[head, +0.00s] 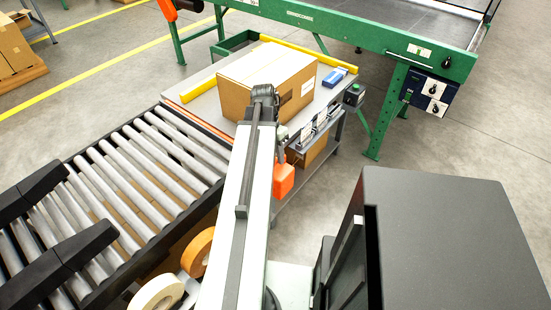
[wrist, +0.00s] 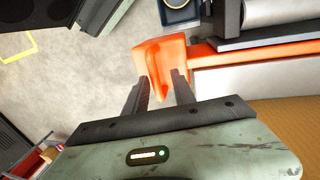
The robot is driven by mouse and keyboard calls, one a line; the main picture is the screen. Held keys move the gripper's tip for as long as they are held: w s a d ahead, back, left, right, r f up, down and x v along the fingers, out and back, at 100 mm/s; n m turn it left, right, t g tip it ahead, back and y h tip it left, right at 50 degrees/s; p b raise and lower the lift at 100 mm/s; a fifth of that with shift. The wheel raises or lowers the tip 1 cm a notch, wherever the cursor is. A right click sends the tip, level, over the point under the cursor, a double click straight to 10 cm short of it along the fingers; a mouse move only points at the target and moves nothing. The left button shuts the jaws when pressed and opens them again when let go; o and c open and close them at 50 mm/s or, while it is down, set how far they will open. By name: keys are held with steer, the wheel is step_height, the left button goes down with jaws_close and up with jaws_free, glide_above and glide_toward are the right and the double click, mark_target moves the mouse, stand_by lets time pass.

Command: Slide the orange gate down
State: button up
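The orange gate shows in the wrist view as an orange bar (wrist: 245,50) running right from a thick orange end piece (wrist: 160,50). In the head view the orange end piece (head: 284,178) hangs beside my arm at the table's near corner, and part of the bar is hidden behind my arm. My gripper (wrist: 162,84) is open in the wrist view. Its two fingers stand apart on either side of a raised orange ridge of the end piece. I cannot tell whether they touch it. The fingers are not clearly visible in the head view.
A cardboard box (head: 268,82) sits on the table (head: 205,104), with a blue item (head: 335,77) to its right. A roller conveyor (head: 140,175) leads up to the table from the left. A dark cabinet (head: 450,240) stands at right. Floor behind it is clear.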

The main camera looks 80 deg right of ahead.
steer(key=shift+s, duration=0.1)
steer(key=shift+r, duration=0.1)
steer(key=shift+r+p, duration=0.3)
steer(key=shift+p, duration=0.1)
step_height(320, 180, up, 7)
steer(key=w+p, duration=0.1)
steer(key=p, duration=0.5)
steer(key=shift+w+d+p, duration=0.2)
steer(key=shift+d+p, duration=0.1)
steer(key=shift+p, duration=0.1)
steer(key=shift+f, duration=0.1)
steer(key=shift+w, duration=0.1)
